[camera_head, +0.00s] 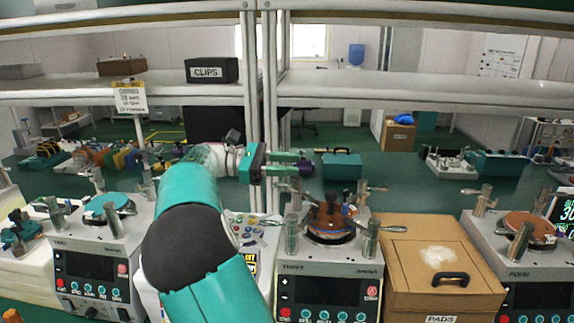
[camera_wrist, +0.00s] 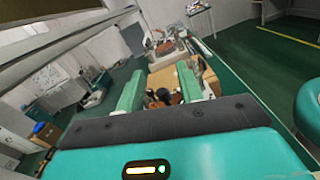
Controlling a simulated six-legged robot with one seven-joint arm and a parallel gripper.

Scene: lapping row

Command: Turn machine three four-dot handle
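Machine three (camera_head: 329,285) stands right of centre in the head view, with "THREE" on its front panel. Its round reddish-brown plate (camera_head: 331,222) carries dark fittings and is ringed by upright metal posts with lever handles. One handle (camera_head: 371,188) points right at the back, and another (camera_head: 392,228) points right at the front. The dots are too small to read, so I cannot tell which handle has four. My gripper (camera_head: 303,168) is in the air above and behind the machine's left side. In the wrist view its two green fingers (camera_wrist: 160,84) are apart, with nothing clearly held.
A cardboard box (camera_head: 437,262) labelled PADS stands directly right of machine three. Machine two (camera_head: 95,255) is at left and machine four (camera_head: 525,255) at far right. A shelf with a CLIPS box (camera_head: 211,70) and an upright frame post (camera_head: 271,110) stand close behind my gripper.

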